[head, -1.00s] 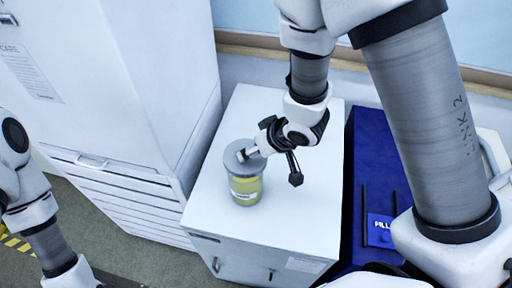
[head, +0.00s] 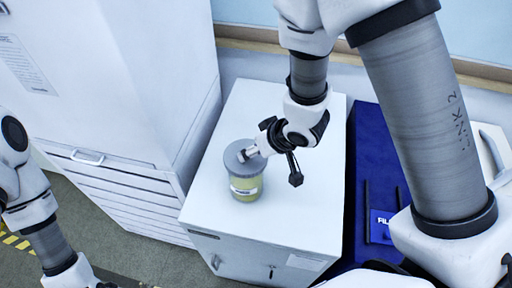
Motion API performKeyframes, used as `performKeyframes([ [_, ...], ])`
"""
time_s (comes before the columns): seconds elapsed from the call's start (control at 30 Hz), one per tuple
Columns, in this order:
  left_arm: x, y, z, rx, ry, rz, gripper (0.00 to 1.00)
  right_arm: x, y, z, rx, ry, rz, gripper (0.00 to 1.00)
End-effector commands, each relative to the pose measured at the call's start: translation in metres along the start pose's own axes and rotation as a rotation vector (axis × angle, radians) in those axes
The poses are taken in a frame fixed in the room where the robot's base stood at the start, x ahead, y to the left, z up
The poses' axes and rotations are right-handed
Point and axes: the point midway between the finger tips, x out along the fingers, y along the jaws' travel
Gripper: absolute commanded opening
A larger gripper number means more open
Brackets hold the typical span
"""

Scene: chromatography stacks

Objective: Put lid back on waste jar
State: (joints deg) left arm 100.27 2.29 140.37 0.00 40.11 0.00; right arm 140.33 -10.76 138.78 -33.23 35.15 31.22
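The waste jar (head: 244,188), clear with yellow-green contents and a white label, stands upright on the white cabinet top. The grey round lid (head: 233,158) is at the jar's mouth and looks nearly level. I cannot tell whether it is fully seated. My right gripper (head: 248,153) reaches in from the right and is shut on the lid at its top. Its fingertips are small and partly hidden. My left arm shows at the lower left edge. Its gripper fingers are outside the picture.
The white cabinet (head: 300,225) has free room in front of and right of the jar. A tall white cabinet with drawers (head: 125,195) stands close on the left. A blue bin (head: 366,150) stands on the right, under my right arm.

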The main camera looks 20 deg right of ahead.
Motion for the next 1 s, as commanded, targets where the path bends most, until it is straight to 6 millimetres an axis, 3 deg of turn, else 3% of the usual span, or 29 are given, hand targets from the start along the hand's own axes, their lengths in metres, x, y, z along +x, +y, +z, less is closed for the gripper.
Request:
performKeyframes([
  [1.0,-0.0065,0.0000,0.0001,0.000,0.000,0.000,0.00,0.0003,-0.0005,-0.0005,-0.001,0.000,0.000,0.29],
])
